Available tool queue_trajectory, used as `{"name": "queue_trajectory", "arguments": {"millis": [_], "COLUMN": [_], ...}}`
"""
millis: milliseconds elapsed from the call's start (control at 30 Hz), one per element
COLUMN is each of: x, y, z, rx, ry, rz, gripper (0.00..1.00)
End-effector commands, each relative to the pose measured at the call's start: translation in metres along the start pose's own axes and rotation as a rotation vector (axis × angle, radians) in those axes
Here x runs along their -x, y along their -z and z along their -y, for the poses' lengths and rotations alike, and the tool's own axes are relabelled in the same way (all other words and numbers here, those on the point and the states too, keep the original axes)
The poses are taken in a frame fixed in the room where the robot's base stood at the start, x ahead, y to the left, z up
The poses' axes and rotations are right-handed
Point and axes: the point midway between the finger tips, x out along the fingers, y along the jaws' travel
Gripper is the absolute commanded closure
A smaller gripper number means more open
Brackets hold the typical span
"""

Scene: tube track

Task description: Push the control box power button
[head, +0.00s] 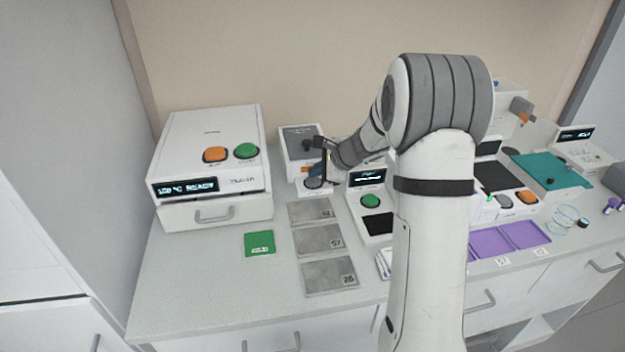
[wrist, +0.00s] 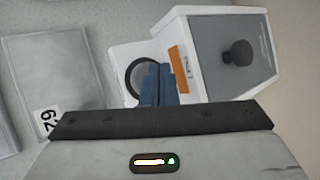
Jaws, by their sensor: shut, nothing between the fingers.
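A white box with a grey sloped top and a black knob (head: 301,142) stands at the back of the counter. At its front is a round grey button with a dark rim (head: 313,183), also seen in the wrist view (wrist: 137,73). An orange label (wrist: 179,70) sits beside it. No label I can read names the control box. My gripper (head: 318,170) is shut and empty, its blue fingertips (wrist: 158,84) over the right part of the round button. I cannot tell whether they touch it. The fingers hide part of the button.
A large white device (head: 212,145) with orange and green buttons stands left. Grey numbered plates (head: 318,240) and a green card (head: 259,243) lie in front. A device with a green button (head: 370,201) stands just right of my gripper. My arm hides part of the right side.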

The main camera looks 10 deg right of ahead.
Motion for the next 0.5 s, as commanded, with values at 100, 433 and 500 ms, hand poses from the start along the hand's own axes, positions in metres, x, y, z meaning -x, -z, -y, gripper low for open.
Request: {"name": "queue_trajectory", "arguments": {"millis": [100, 433, 500], "x": [-0.0036, -0.0069, -0.0076], "y": [0.0057, 0.0094, 0.0102], "z": [-0.0052, -0.0086, -0.0094], "rx": [-0.007, -0.01, -0.01], "ry": [-0.006, -0.008, -0.009], "rz": [-0.005, -0.007, -0.007], "gripper": [1.0, 1.0, 1.0]}}
